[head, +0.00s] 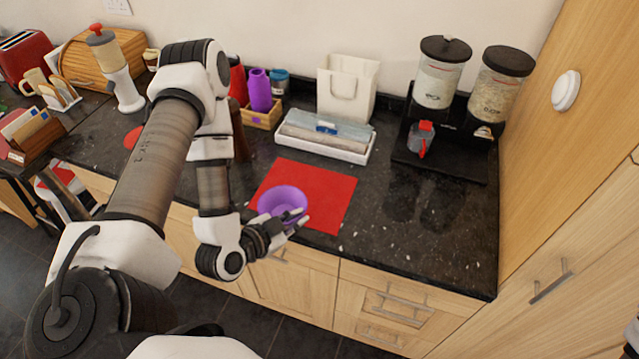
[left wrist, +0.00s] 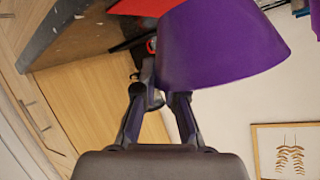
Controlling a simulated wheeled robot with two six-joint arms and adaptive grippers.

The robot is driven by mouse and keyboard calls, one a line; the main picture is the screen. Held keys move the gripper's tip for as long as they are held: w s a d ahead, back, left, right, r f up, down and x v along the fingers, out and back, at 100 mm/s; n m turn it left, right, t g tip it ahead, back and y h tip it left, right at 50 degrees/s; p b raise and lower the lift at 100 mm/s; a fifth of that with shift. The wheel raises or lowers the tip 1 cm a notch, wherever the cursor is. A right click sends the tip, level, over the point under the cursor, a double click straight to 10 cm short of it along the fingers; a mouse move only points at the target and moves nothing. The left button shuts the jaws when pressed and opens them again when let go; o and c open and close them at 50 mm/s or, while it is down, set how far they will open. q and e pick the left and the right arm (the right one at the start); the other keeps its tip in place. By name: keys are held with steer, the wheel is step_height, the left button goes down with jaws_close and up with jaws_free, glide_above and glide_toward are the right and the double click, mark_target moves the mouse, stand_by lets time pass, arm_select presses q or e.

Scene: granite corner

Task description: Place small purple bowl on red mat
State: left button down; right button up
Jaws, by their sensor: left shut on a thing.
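The small purple bowl (head: 281,199) is at the front left part of the red mat (head: 327,196) in the head view, overlapping it. My left gripper (head: 293,219) is shut on the bowl at its near right side. In the left wrist view the purple bowl (left wrist: 215,45) fills the upper middle, with the fingers (left wrist: 162,95) at its rim. A red strip of the mat (left wrist: 145,6) shows at the top. I cannot tell whether the bowl touches the mat.
A white tray with a wrapped roll (head: 325,138) lies behind the mat, with a white bag (head: 347,88) behind it. Two cereal dispensers (head: 455,110) stand at the right.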

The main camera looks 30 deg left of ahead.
mark_target(304, 199)
arm_select(q)
steer(key=w+b, duration=0.1)
steer(key=w+a+f+b, duration=0.1)
steer(key=w+b, duration=0.1)
steer(key=b, duration=0.1)
steer(key=shift+w+a+f, duration=0.2)
steer(key=shift+a+f, duration=0.05)
steer(key=shift+a, duration=0.05)
steer(key=w+b, duration=0.4)
steer(key=b, duration=0.2)
steer(key=shift+w+r+b, duration=0.15)
steer(key=shift+w+b, duration=0.05)
steer(key=shift+b, duration=0.1)
steer(key=shift+w+a+r+p, duration=0.15)
steer(key=shift+w+a+p, duration=0.05)
steer(key=shift+w+p, duration=0.3)
steer(key=shift+w+a+r+p, duration=0.15)
steer(key=shift+w+a+p, duration=0.05)
steer(key=shift+w+p, duration=0.2)
steer(key=w, duration=0.3)
steer(key=w+a+p, duration=0.1)
steer(key=w, duration=0.1)
steer(key=shift+w+f, duration=0.3)
steer(key=shift+w, duration=0.05)
step_height(304, 199, down, 3)
steer(key=shift+s+f+p, duration=0.1)
steer(key=shift+s+p, duration=0.05)
steer(key=shift+p, duration=0.15)
steer(key=shift+a+f, duration=0.15)
steer(key=shift+f, duration=0.15)
